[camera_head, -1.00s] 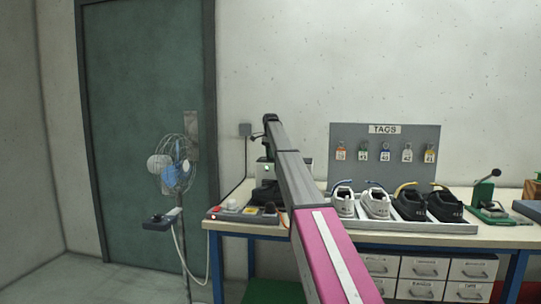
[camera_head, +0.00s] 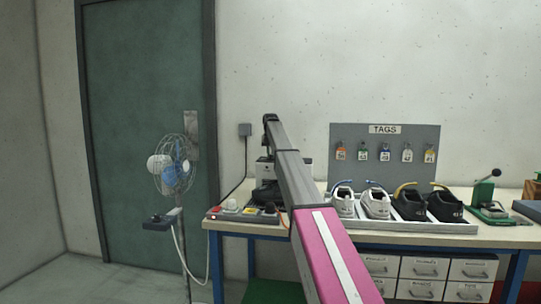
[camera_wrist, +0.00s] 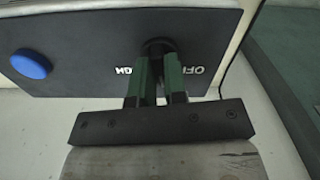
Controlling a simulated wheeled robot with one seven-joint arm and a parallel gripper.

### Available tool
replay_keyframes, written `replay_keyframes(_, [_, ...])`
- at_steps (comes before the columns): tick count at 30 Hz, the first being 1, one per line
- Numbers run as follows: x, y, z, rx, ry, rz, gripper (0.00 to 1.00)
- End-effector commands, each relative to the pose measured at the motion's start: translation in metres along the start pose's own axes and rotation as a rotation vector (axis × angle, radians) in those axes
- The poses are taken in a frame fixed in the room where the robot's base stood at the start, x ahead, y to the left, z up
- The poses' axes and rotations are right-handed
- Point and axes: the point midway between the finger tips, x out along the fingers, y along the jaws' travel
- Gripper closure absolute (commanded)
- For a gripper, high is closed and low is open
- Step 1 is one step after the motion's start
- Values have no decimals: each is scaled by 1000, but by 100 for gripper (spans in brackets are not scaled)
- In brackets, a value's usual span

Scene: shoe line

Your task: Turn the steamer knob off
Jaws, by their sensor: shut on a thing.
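The steamer's dark front panel (camera_wrist: 80,75) fills the upper part of the wrist view, with upside-down white lettering that includes OFF (camera_wrist: 198,70) to the right of the knob. My gripper (camera_wrist: 157,62) has its two green fingers shut on the black round knob (camera_wrist: 157,46), which is partly covered by them. A blue round button (camera_wrist: 31,63) sits at the panel's left. In the head view the pale steamer box (camera_head: 262,168) stands at the bench's left end, partly behind my arm.
The workbench (camera_head: 470,237) carries a tray of shoes (camera_head: 350,225), a tag board (camera_head: 420,137) and a green hand press (camera_head: 488,200). A stand fan (camera_head: 175,170) is left of the bench.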

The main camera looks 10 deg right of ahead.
Motion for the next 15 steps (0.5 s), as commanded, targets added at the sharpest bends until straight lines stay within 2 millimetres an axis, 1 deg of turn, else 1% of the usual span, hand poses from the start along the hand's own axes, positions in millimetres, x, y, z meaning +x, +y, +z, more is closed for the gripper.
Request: replay_keyframes(15, [0,0,0,-488,0,0,100])
